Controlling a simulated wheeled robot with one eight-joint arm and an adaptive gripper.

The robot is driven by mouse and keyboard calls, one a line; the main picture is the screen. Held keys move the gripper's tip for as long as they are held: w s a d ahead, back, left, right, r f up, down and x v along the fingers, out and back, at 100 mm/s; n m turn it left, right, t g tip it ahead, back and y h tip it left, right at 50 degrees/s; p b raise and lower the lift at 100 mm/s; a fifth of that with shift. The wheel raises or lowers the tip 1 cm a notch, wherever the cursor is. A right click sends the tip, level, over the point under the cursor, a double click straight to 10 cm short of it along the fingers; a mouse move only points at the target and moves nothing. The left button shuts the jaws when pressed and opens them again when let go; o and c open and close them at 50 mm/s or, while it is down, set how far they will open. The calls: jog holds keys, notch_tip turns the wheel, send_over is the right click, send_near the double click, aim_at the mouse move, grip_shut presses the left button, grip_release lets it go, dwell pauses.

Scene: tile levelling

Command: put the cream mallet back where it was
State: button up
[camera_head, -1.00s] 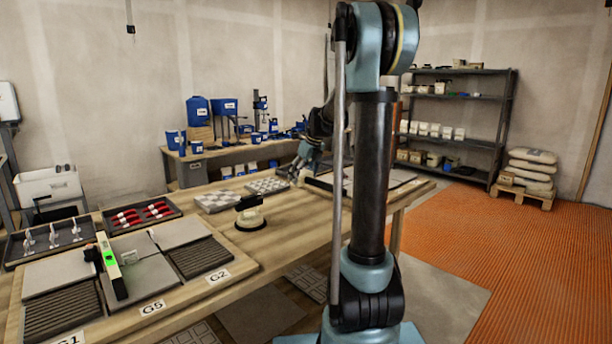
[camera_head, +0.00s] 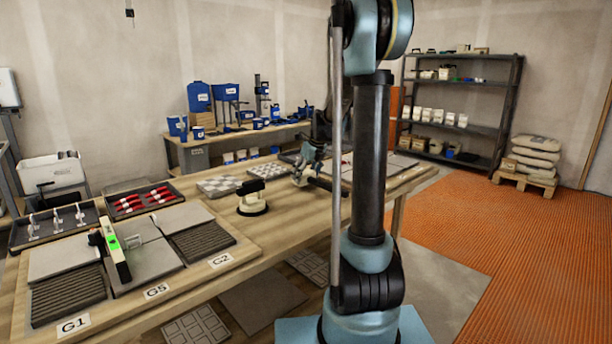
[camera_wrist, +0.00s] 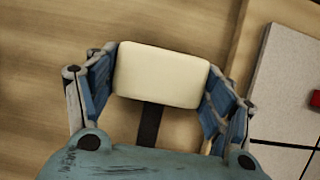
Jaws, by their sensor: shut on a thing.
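The cream mallet (camera_wrist: 162,75) shows in the wrist view as a cream block head with a dark handle (camera_wrist: 150,125). My gripper (camera_wrist: 160,80) is shut on it, with the blue fingers on both sides of the head. Bare wooden bench top lies beneath; I cannot tell whether the mallet touches it. In the head view my gripper (camera_head: 302,177) is over the long workbench (camera_head: 285,215), right of the cream suction cup with a black handle (camera_head: 252,200). The mallet is too small there to make out clearly.
A tiled board with a green-lit level (camera_head: 114,248) fills the left of the bench. Trays of red tools (camera_head: 140,200) and clips stand behind it. Checkered tile sheets (camera_head: 228,184) lie near the suction cup. In the wrist view, a raised board with grey tile (camera_wrist: 285,90) lies to the right.

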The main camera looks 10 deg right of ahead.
jog(key=shift+f, duration=0.5)
dwell(0.5)
jog(key=o, duration=1.7)
jog(key=shift+c, duration=0.2)
